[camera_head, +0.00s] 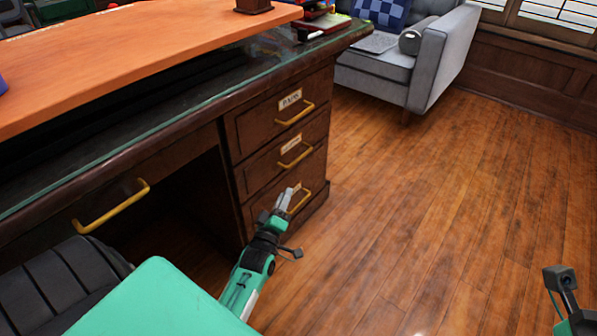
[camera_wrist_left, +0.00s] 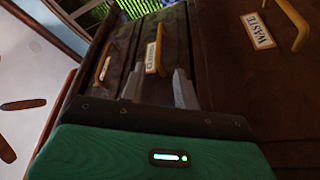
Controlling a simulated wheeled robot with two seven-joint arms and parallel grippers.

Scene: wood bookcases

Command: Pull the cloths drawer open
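The desk's right pedestal has three stacked dark wood drawers with brass bar handles and white labels. The middle drawer (camera_head: 272,171) is shut. In the left wrist view its label (camera_wrist_left: 151,58) seems to start with C, but the rest is too blurred to read. Its brass handle (camera_wrist_left: 160,48) shows there between my fingertips and beyond them. My left gripper (camera_head: 291,199) is open and empty in front of the pedestal, apart from the middle handle (camera_head: 296,157). In the head view it partly covers the bottom drawer. My right gripper's fingers are out of view.
The bottom drawer carries a WASTE label (camera_wrist_left: 258,31). The top drawer (camera_head: 262,121) is shut. A wide desk drawer handle (camera_head: 112,206) is at left, near a black chair (camera_head: 50,285). A grey sofa (camera_head: 440,60) stands behind. Wooden floor (camera_head: 420,200) right of the pedestal is clear.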

